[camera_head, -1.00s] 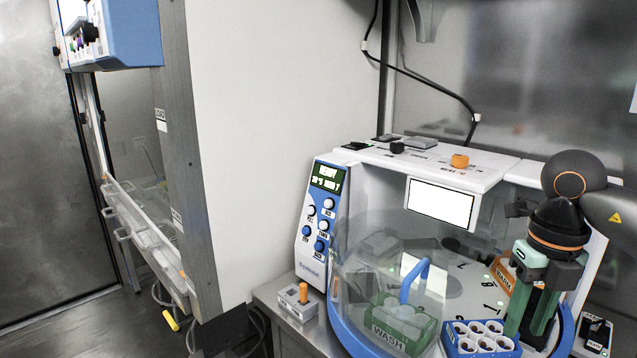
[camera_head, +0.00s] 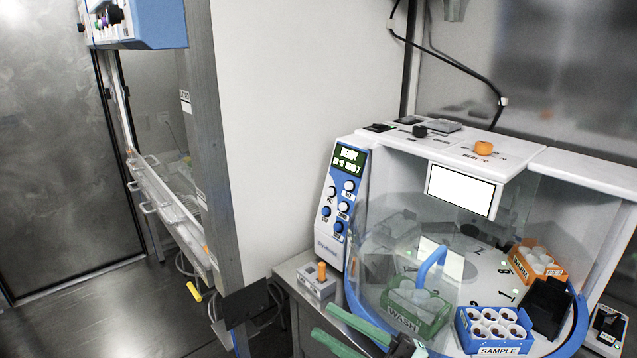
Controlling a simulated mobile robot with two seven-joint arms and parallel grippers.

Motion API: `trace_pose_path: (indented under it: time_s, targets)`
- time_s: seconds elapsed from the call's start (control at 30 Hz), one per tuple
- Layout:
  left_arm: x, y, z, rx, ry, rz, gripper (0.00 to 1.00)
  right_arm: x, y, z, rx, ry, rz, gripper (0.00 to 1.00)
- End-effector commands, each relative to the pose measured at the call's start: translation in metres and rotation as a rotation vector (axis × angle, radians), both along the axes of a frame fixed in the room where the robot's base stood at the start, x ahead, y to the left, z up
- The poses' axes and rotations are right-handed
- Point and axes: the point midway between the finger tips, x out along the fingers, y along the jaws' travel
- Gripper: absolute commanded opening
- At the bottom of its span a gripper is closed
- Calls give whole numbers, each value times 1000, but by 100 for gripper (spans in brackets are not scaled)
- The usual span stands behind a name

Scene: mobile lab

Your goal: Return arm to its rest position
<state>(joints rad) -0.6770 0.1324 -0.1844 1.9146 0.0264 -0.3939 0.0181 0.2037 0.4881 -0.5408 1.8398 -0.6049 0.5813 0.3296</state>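My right gripper (camera_head: 322,320) is at the bottom centre of the head view. Its two green fingers point up and to the left, with a gap between them and nothing held. It shows in front of the small grey box with an orange knob (camera_head: 319,280), below and left of the machine's round platform. The rest of my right arm is out of frame below. My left gripper is not in view.
The white and blue machine (camera_head: 575,172) has a clear curved guard. A green rack (camera_head: 428,325), a blue sample rack (camera_head: 497,350), an orange rack (camera_head: 552,272) and a black block (camera_head: 546,306) stand on its platform. Open floor (camera_head: 100,320) lies left.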

Motion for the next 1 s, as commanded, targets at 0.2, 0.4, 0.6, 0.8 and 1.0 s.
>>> trace_pose_path:
  time_s: [0.2,0.4,0.6,0.8,1.0]
  targets:
    - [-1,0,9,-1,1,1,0,21,-55,-92,187,504,-399,38]
    - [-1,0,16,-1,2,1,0,-29,-109,-219,214,1015,-716,38]
    - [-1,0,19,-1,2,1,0,-108,-134,-301,179,1383,-883,38]
    - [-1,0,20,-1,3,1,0,-147,-141,-328,154,1528,-934,38]
    - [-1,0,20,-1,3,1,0,-149,-141,-330,152,1537,-936,38]
